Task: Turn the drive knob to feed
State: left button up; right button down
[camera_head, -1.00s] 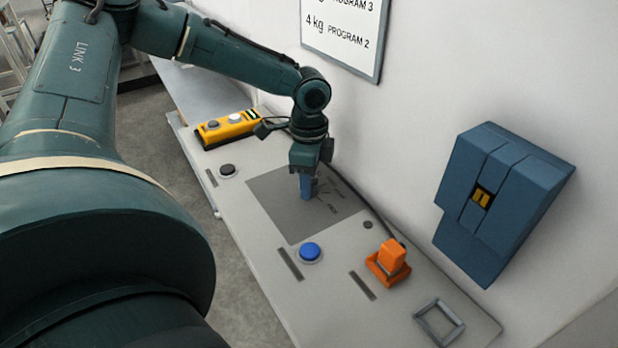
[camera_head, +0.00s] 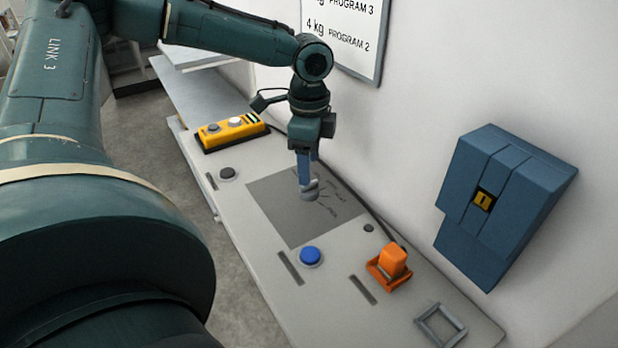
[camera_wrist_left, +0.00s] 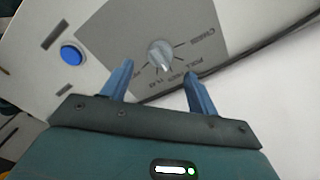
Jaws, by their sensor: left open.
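The drive knob (camera_head: 309,190) is a round grey knob with a raised grip on the dark grey panel plate (camera_head: 282,226). It also shows in the left wrist view (camera_wrist_left: 160,54), with printed lines and upside-down labels around it, too blurred to read surely. My left gripper (camera_head: 304,172) points down just above the knob. In the left wrist view its two blue fingers (camera_wrist_left: 157,80) are spread apart, with the knob beyond and between their tips and no visible contact. My right gripper is not in view.
A blue button (camera_head: 311,256), an orange switch (camera_head: 392,262) and a black button (camera_head: 227,174) sit on the console. A yellow control box (camera_head: 232,132) stands at its far end. A blue wall box (camera_head: 505,190) and a program sign (camera_head: 345,35) are on the wall.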

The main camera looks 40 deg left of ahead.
pick_arm(q)
notch_tip(320, 180, up, 7)
jog(key=shift+r, duration=0.2)
dwell(0.6)
